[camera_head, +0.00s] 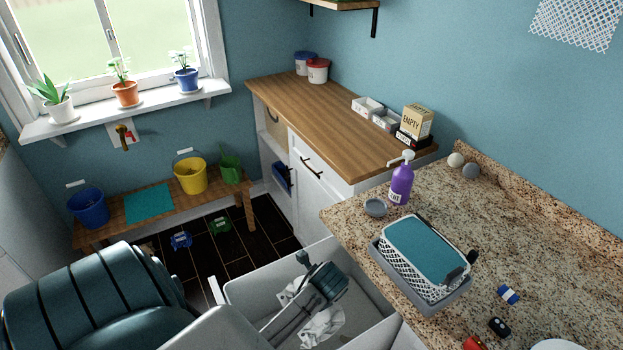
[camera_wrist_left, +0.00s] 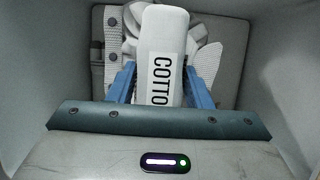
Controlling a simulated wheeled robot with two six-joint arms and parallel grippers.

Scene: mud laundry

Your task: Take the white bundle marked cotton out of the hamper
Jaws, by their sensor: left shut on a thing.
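The white bundle (camera_wrist_left: 166,32) shows in the left wrist view with a label whose readable part says "COTTO". The blue fingers of my left gripper (camera_wrist_left: 159,78) are closed on it from both sides. The bundle is inside the light grey hamper (camera_head: 372,292), which stands pulled out beside the granite counter in the head view. My left arm reaches down into the hamper there, and its fingertips are hidden. White cloth (camera_head: 322,328) shows around the arm; I cannot tell which part is the bundle. My right gripper is in neither view.
A white cabinet (camera_head: 320,172) stands behind. Room above the hamper looks free.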

